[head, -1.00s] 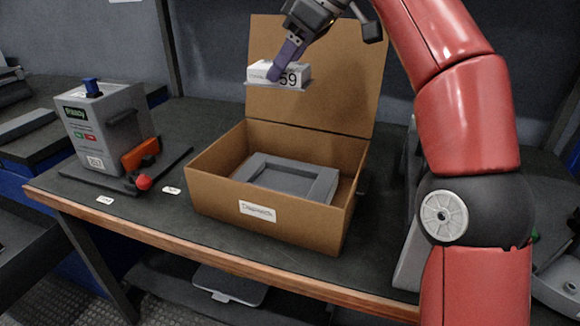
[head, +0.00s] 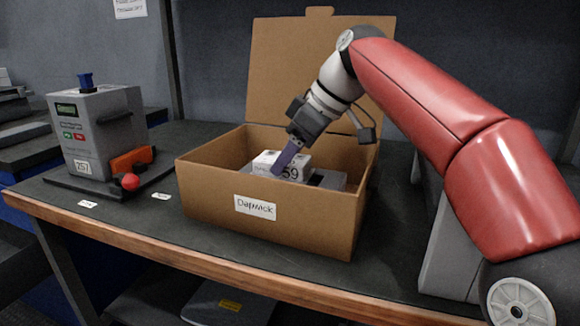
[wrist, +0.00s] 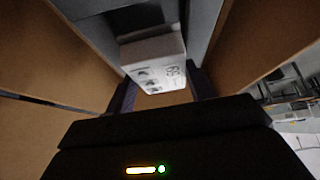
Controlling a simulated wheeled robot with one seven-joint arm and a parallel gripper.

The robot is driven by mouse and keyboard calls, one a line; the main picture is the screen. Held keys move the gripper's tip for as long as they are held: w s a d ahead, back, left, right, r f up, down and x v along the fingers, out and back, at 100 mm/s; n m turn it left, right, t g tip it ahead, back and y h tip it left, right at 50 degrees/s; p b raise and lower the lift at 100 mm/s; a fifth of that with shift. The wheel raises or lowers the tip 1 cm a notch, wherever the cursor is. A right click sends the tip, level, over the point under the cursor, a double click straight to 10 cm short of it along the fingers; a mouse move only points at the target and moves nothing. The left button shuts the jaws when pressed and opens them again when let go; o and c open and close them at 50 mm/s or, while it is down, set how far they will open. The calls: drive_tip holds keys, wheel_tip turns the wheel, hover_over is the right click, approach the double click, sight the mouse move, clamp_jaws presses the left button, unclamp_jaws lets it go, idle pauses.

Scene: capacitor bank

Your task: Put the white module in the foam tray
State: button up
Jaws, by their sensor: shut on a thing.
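The white module (head: 266,161), marked "59", is inside the open cardboard box, at the grey foam tray. My gripper (head: 287,158) is shut on it, its purple fingers reaching down into the box. In the wrist view the white module (wrist: 154,60) sits between the fingers, with grey foam close beyond it. The foam tray (head: 328,179) shows only in part, behind the box's front wall and the gripper. I cannot tell whether the module rests in the tray's recess or is held just above it.
The cardboard box (head: 215,199), labelled "Dapwick", stands on the dark bench with its lid (head: 300,75) up behind. A grey device (head: 98,135) with an orange part and a red knob stands left. Bench space between them is clear except for small labels.

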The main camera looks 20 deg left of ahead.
drive_tip(key=shift+f, duration=0.25)
drive_tip(key=shift+f+b, duration=0.35)
drive_tip(key=shift+f, duration=0.2)
drive_tip(key=o, duration=1.3)
drive_tip(key=shift+r, duration=0.2)
drive_tip(key=p+v, duration=0.5)
drive_tip(key=v, duration=0.7)
drive_tip(key=shift+r, duration=0.4)
